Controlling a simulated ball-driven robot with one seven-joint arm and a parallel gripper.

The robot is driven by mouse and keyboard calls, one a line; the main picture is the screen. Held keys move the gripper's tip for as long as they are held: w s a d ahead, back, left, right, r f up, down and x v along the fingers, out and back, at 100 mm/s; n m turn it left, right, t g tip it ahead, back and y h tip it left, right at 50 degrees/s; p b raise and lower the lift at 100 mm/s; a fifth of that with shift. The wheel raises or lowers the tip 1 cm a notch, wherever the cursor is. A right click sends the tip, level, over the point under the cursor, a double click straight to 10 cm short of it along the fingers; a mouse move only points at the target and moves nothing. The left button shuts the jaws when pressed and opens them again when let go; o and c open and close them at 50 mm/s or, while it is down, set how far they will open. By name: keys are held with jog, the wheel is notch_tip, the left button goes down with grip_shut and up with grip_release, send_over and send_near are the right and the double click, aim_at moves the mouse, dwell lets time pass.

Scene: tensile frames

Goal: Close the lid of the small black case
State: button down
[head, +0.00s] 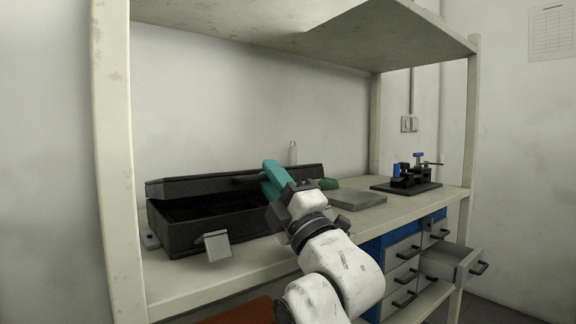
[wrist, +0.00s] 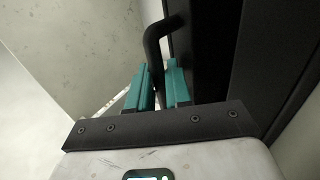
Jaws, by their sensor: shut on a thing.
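The black case (head: 180,233) sits on the shelf at the left, with its dark inside showing. Its lid (head: 195,187) is part open, tilted low over the back of the case. A grey latch plate (head: 217,246) hangs at the front. My gripper (head: 268,178) is at the right part of the lid, its teal fingers at the lid's handle. In the wrist view, my gripper (wrist: 159,88) is shut on the bent black handle (wrist: 157,45), beside the dark lid panel (wrist: 265,50). My fingers hide part of the handle and the right of the case.
A black fixture with blue parts (head: 405,180) stands further right. An upper shelf (head: 300,20) hangs above. Below right, a drawer (head: 448,262) stands open.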

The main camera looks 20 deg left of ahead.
jog(key=shift+w+f, duration=0.1)
jog(key=shift+f, duration=0.8)
jog(key=c, duration=1.2)
grip_release()
jog(key=shift+c, duration=0.2)
jog(key=b+v, duration=0.5)
jog(key=v, duration=0.5)
jog(key=shift+s+d, duration=0.35)
jog(key=shift+d, duration=0.05)
jog(key=shift+r, duration=0.1)
jog(key=shift+c, duration=0.2)
